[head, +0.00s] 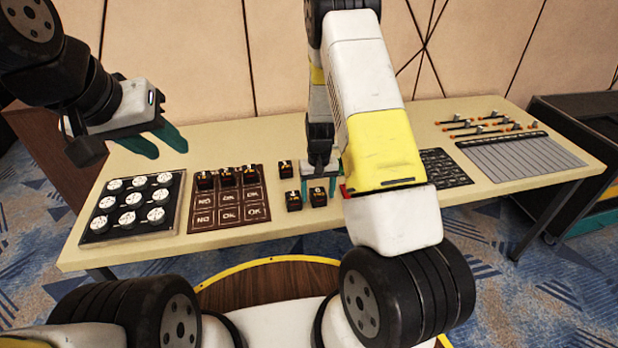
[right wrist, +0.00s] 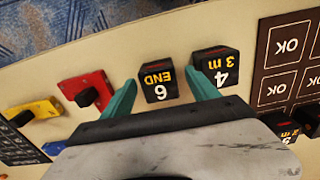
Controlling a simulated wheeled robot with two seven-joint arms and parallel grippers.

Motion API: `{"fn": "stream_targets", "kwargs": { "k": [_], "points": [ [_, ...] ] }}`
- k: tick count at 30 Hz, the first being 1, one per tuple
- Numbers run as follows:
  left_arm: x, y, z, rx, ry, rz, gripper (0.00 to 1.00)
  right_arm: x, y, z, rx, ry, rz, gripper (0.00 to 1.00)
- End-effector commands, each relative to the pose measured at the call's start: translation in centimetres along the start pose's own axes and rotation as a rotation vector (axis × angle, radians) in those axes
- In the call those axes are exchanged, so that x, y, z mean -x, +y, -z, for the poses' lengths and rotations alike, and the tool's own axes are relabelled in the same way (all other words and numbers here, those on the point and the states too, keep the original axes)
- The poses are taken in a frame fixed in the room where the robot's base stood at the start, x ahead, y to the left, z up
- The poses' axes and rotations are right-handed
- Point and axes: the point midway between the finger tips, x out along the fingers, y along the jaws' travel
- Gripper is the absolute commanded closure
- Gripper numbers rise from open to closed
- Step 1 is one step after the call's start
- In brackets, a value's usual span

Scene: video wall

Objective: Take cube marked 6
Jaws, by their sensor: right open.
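The cube marked 6 (right wrist: 158,84) is black with white and yellow lettering, "6" and "END". It stands on the table between the teal fingers of my right gripper (right wrist: 160,88), which is open; I cannot tell whether a finger touches it. In the head view the cube (head: 318,197) shows at the fingertips of the right gripper (head: 318,187). A cube marked 4 (right wrist: 215,67) stands close by, just beyond one finger. My left gripper (head: 168,152) is open and empty, above the left part of the table.
Another cube (head: 286,169) stands behind. The NO/OK board (head: 230,213) holds several cubes in its back row. A tray of white round pieces (head: 128,228) lies at left. A red piece (right wrist: 85,88) and a yellow piece (right wrist: 33,112) lie on the cube's other side.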

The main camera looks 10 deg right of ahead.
Motion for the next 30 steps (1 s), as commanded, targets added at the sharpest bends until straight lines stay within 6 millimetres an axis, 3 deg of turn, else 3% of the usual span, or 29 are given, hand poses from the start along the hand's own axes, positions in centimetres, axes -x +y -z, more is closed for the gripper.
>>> {"fn": "stream_targets", "kwargs": {
  "k": [4,11,21,30],
  "points": [
    [0.0,0.0,0.0,0.0,0.0,0.0,0.64,-1.13,0.01,0.0,0.0,0.001,0.0,0.31],
    [0.0,0.0,0.0,0.0,0.0,0.0,0.64,-1.16,0.0,0.0,0.0,0.001,0.001,0.33],
    [0.01,0.0,0.0,0.0,0.0,0.0,0.64,-1.13,0.0,-0.01,0.0,0.001,0.001,0.99],
    [0.01,0.0,0.0,0.0,0.0,0.0,0.64,-0.88,0.0,0.03,0.0,0.002,0.001,0.99]
  ]
}}
